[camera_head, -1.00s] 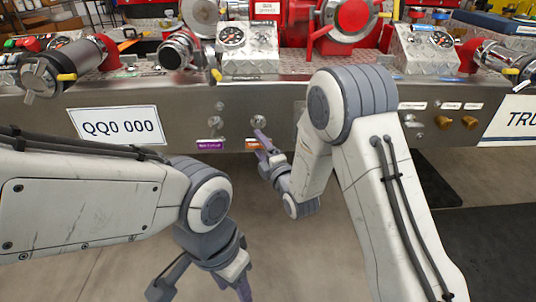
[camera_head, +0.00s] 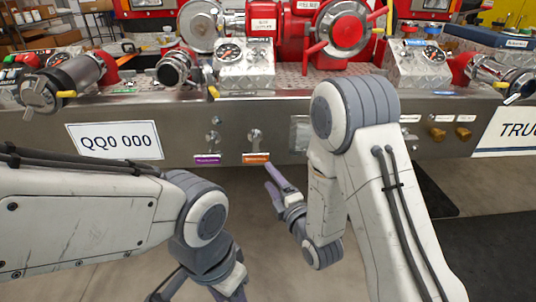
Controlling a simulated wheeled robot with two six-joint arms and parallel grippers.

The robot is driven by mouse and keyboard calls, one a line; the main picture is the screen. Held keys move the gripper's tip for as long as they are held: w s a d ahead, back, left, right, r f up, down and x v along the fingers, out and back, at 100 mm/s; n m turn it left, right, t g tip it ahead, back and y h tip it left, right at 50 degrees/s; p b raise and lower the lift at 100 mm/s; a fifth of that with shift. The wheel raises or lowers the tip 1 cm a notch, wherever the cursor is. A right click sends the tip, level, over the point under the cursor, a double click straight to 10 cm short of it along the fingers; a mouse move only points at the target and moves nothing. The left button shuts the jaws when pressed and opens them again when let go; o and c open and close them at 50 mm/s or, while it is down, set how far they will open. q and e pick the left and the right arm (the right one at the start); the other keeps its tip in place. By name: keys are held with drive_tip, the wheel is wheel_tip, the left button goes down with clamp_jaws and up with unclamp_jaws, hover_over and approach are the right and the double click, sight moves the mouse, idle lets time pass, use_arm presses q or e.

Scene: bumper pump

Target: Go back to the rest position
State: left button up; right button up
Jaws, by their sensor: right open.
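My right gripper (camera_head: 269,175), with purple-grey fingers, is open and empty. It hangs in front of the steel bumper, just below the orange label (camera_head: 256,158), apart from the knob above it. My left gripper (camera_head: 198,294) is at the bottom edge, below its grey wrist, with its fingers spread and the tips cut off by the frame. It holds nothing that I can see. Both arms are bent in front of the bumper.
The steel bumper (camera_head: 350,160) spans the view, with a plate reading QQ0 000 (camera_head: 115,140), small knobs (camera_head: 213,137) and brass knobs (camera_head: 437,133). Pump fittings, gauges and a red valve wheel (camera_head: 345,27) stand above it. The floor (camera_head: 110,285) below is open.

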drive_tip(key=s+a+f+m+g+h, duration=0.2)
drive_tip(key=s+a+m+g, duration=0.3)
drive_tip(key=s+m+g, duration=0.25)
drive_tip(key=s+d+r+m+g+h, duration=0.1)
drive_tip(key=s+d+m+g, duration=0.15)
drive_tip(key=s, duration=0.55)
drive_tip(key=s+d+r+m+g+h, duration=0.1)
drive_tip(key=s+r+m+g+h, duration=0.2)
drive_tip(key=s, duration=0.5)
drive_tip(key=s+d+m+g, duration=0.2)
drive_tip(key=s+g, duration=0.2)
drive_tip(key=s, duration=0.3)
wheel_tip(320, 180, up, 38)
drive_tip(key=p, duration=3.7)
drive_tip(key=shift+d+f+p, duration=0.15)
drive_tip(key=shift+f+p, duration=0.05)
drive_tip(key=shift+p, duration=0.2)
